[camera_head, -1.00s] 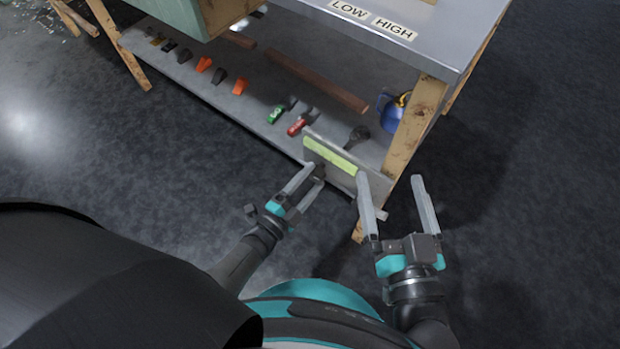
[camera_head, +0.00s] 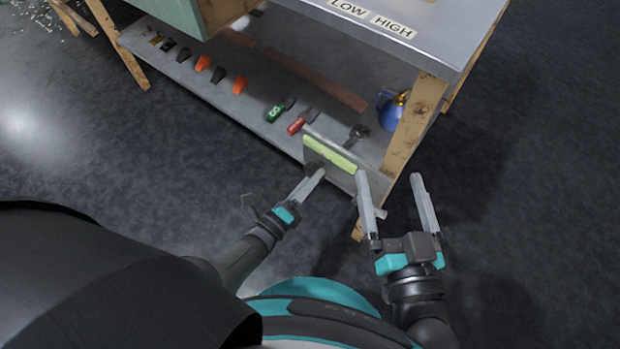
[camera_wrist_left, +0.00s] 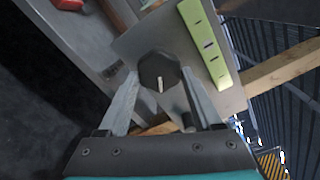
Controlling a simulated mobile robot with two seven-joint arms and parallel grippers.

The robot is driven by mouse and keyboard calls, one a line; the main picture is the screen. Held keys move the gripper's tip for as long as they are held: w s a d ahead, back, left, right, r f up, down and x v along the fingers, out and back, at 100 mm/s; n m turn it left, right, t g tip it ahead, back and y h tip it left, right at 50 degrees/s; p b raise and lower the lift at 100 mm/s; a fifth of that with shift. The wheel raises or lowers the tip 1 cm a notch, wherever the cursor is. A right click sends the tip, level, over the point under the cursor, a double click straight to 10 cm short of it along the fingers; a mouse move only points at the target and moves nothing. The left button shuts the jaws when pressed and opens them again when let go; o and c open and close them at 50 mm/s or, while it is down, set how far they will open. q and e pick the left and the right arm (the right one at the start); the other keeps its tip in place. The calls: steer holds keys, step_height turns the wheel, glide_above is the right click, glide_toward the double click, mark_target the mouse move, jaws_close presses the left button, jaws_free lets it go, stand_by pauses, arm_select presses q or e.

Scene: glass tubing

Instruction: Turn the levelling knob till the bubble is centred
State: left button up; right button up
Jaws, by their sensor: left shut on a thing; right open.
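The dark many-sided levelling knob (camera_wrist_left: 158,70) has a short pale mark on its face. It sits on a grey plate (camera_wrist_left: 140,43) below a yellow-green level strip (camera_wrist_left: 207,45) with several small dark marks. The strip also shows in the head view (camera_head: 330,153); I cannot make out the bubble. My left gripper (camera_wrist_left: 160,82) is shut on the knob, one finger on each side. In the head view my left gripper (camera_head: 319,174) reaches the plate's left part, mostly hiding the knob. My right gripper (camera_head: 389,177) is open and empty, right of the plate.
The plate stands at the front of a low shelf (camera_head: 255,115) beside a wooden table leg (camera_head: 413,125). A green item (camera_head: 276,112), a red item (camera_head: 298,124) and a blue flask-like thing (camera_head: 393,110) are on the shelf. The floor to the right is clear.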

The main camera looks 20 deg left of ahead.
arm_select(q)
steer(key=m, duration=0.6)
steer(key=shift+w+a, duration=0.1)
stand_by(0.5)
steer(key=o, duration=1.4)
steer(key=shift+c, duration=0.2)
steer(key=shift+f, duration=0.1)
steer(key=p+v, duration=0.1)
steer(key=v, duration=1.4)
arm_select(e)
steer(key=f+g, duration=0.1)
steer(key=w+d+g+h, duration=0.1)
steer(key=shift+d+f+n+g, duration=0.15)
steer(key=shift+f+n+g, duration=0.15)
steer(key=shift+f, duration=0.05)
arm_select(q)
steer(key=shift+p, duration=0.4)
